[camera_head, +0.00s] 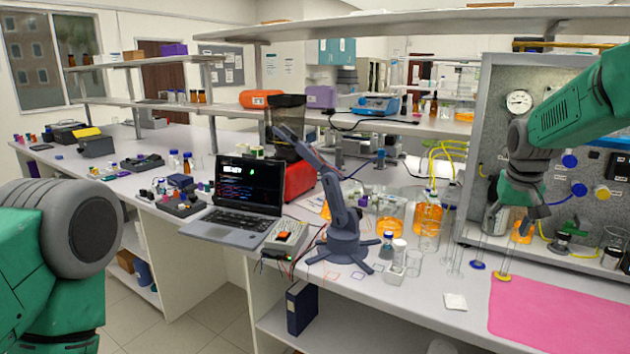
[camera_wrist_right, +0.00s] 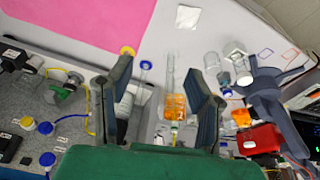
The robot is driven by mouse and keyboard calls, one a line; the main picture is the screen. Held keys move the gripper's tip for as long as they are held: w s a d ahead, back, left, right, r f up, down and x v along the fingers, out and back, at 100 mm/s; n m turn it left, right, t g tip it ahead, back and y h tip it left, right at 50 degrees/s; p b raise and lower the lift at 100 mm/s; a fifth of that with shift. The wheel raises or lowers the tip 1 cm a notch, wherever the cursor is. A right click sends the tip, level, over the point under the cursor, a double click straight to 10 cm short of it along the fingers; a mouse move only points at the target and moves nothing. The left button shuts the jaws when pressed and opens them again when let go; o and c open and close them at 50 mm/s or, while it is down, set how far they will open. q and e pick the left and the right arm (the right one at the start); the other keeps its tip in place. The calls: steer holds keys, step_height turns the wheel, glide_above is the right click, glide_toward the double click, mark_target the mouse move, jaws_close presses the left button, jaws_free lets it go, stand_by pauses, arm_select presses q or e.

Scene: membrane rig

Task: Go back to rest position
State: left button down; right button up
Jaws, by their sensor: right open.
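My right gripper (camera_head: 518,222) hangs from its green arm in front of the grey rig panel (camera_head: 482,150). In the wrist view its two fingers (camera_wrist_right: 160,82) are spread apart, and I see nothing gripped between them. A glass cylinder with a yellow base (camera_head: 502,276) and one with a blue base (camera_head: 477,265) stand on the bench below. Some orange-filled glassware (camera_wrist_right: 174,108) shows between the fingers in the wrist view, apart from them as far as I can tell. My left arm shows at the left edge, but its gripper is outside the picture.
A pink mat (camera_head: 560,315) lies at the bench's right front. A small grey-blue robot arm (camera_head: 345,225), a laptop (camera_head: 240,200) and orange-filled beakers (camera_head: 390,215) stand on the bench. The rig carries a gauge (camera_head: 519,102) and blue knobs (camera_head: 579,190). A shelf (camera_head: 420,25) crosses above.

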steer(key=s+a+f+n+b, duration=0.15)
steer(key=s+f, duration=0.35)
steer(key=f, duration=0.6)
steer(key=s+a+f+g+b, duration=0.1)
steer(key=s+a+f+b, duration=0.2)
steer(key=f, duration=0.8)
steer(key=s+a+f+n+b, duration=0.1)
steer(key=s+f+b, duration=0.1)
steer(key=s+f, duration=0.65)
arm_select(q)
step_height(320, 180, down, 14)
steer(key=b, duration=0.7)
steer(key=shift+w, duration=0.4)
arm_select(e)
steer(key=s+a+f, duration=0.2)
steer(key=s+f, duration=0.3)
steer(key=s, duration=0.4)
steer(key=s+a+f+n+y, duration=0.1)
steer(key=s+a+f, duration=0.2)
steer(key=s+f, duration=0.3)
steer(key=s+a+f+n+g, duration=0.1)
steer(key=s+f, duration=0.4)
steer(key=s, duration=0.8)
steer(key=shift+s+a+f+y, duration=0.15)
steer(key=shift+a+f+y, duration=0.2)
steer(key=shift+a, duration=0.55)
